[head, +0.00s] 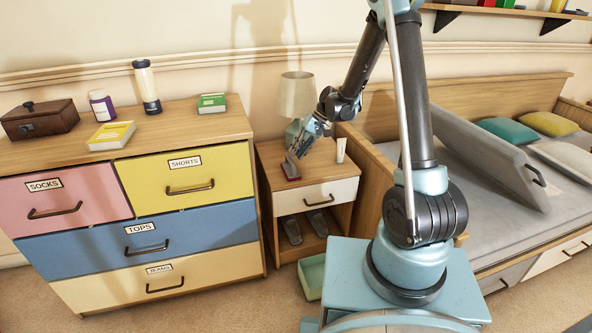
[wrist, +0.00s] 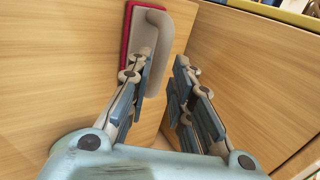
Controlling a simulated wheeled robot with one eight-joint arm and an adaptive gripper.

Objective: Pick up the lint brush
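The lint brush has a flat red pad and a beige handle. In the wrist view the lint brush (wrist: 155,40) lies on the nightstand top, just beyond my fingertips and toward the left finger. In the head view the lint brush (head: 291,169) is near the front left of the nightstand top, partly hidden by my gripper. My gripper (wrist: 161,70) is open, with a clear gap between its fingers and nothing between them. In the head view my gripper (head: 299,150) points down, close above the brush. I cannot tell whether a finger touches it.
The nightstand (head: 325,168) also holds a lamp (head: 297,95) behind my gripper and a small white tube (head: 341,150) at right. The dresser (head: 180,130) stands at left, with a bed (head: 490,215) at right. A green bin (head: 312,276) is on the floor.

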